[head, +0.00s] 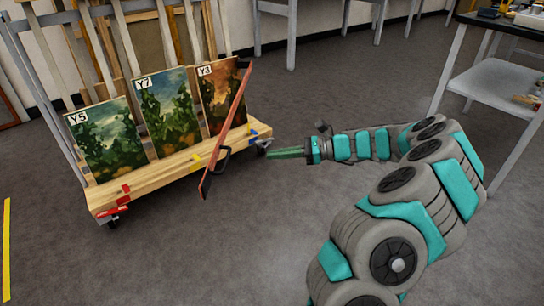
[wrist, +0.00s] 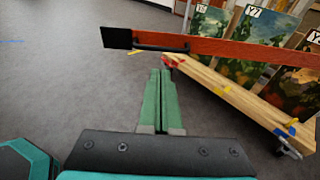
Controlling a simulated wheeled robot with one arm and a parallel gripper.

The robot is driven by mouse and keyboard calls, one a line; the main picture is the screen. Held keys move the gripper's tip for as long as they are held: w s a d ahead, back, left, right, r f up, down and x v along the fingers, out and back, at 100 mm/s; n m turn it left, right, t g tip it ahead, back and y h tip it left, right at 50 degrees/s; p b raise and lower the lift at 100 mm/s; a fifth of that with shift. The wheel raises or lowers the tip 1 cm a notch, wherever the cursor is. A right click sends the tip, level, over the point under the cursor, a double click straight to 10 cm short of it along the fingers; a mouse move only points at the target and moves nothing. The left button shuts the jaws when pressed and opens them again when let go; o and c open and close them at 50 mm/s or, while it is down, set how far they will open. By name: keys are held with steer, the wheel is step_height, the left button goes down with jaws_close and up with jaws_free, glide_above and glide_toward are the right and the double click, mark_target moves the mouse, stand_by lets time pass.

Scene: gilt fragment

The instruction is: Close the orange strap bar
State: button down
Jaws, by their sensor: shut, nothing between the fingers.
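The orange strap bar (head: 231,115) stands swung out from the right end of a wooden cart (head: 150,186), slanting toward the camera. Its free end is dark, and a black handle (head: 219,160) sits near that end. In the wrist view the bar (wrist: 235,47) crosses the upper part of the picture, with the handle (wrist: 160,47) just beyond my fingertips. My gripper (head: 270,154) is shut and empty, to the right of the bar in the head view. The green fingers (wrist: 160,74) point toward the handle and appear apart from it.
Paintings labelled Y5 (head: 103,138), Y7 (head: 168,110) and Y3 (head: 221,92) lean upright on the cart. Red, yellow and blue tape marks its front edge. A grey shelf table (head: 500,85) stands at right. The floor before the cart is clear.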

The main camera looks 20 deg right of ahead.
steer(key=x, duration=1.1)
steer(key=shift+a, duration=0.25)
steer(key=shift+w+f, duration=0.1)
steer(key=shift+w, duration=0.05)
